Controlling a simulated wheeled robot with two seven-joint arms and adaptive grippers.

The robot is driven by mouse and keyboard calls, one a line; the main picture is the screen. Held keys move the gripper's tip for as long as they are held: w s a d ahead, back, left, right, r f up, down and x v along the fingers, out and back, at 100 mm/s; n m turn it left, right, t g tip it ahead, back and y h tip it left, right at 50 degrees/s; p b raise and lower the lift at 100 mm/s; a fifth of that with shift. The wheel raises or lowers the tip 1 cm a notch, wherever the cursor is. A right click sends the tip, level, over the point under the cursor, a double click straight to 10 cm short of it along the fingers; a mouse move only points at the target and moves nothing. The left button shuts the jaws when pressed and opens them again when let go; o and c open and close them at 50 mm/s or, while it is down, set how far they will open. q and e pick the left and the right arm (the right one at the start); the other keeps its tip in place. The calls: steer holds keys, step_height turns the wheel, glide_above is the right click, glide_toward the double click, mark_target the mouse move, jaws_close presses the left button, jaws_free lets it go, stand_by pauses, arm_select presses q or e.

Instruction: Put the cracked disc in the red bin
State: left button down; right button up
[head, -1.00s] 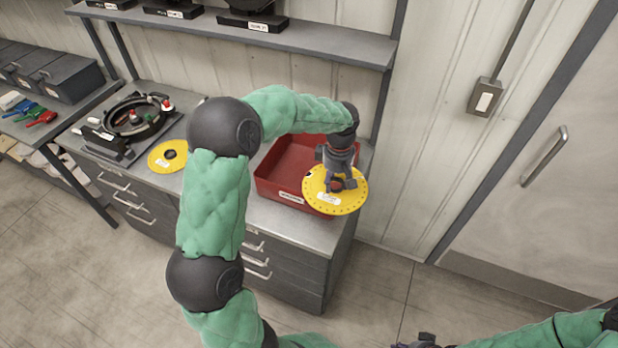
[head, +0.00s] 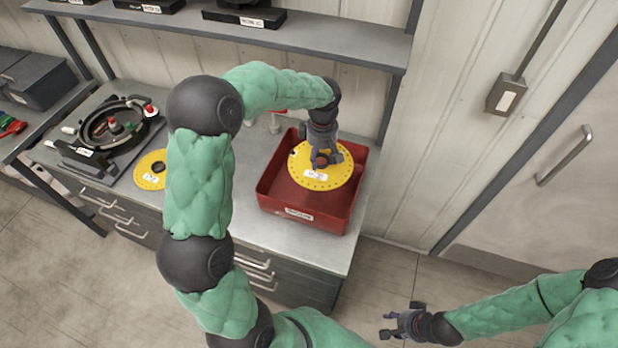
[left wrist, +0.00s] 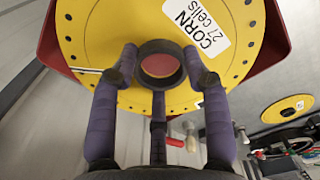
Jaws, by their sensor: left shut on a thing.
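My left gripper (head: 322,160) is shut on the dark central hub of a yellow disc (head: 335,174) and holds it over the red bin (head: 330,217). The disc has a ring of small holes; its label reads "CORN 27 CELLS" in the left wrist view (left wrist: 175,97). A thin slit-like mark shows near its edge there, and a dark mark at its left rim in the head view. The red bin is partly hidden behind the disc; I cannot tell if they touch. My right gripper (head: 398,325) is open and empty, above the floor.
A second yellow disc (head: 148,180) lies on the counter (head: 240,200), partly behind my left arm. The black seed meter (head: 112,127) stands at the counter's left. A shelf (head: 340,45) runs above the bin. The floor at right is clear.

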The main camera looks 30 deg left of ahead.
arm_select(q)
step_height(320, 180, down, 4)
steer(key=d+b, duration=0.1)
steer(key=b, duration=0.1)
glide_above(320, 195)
step_height(320, 195, down, 8)
steer(key=shift+d+r, duration=0.1)
steer(key=shift+r, duration=0.15)
steer(key=shift+f, duration=0.6)
steer(key=shift+f+b, duration=0.35)
steer(key=shift+f, duration=1.45)
arm_select(e)
steer(key=f, duration=0.3)
steer(key=shift+s+d+f, duration=0.15)
steer(key=shift+s+d, duration=0.05)
steer(key=shift+d, duration=0.1)
arm_select(q)
steer(key=shift+r, duration=0.1)
steer(key=c, duration=0.6)
jaws_free()
steer(key=shift+f, duration=0.2)
arm_select(e)
steer(key=shift+f, duration=0.15)
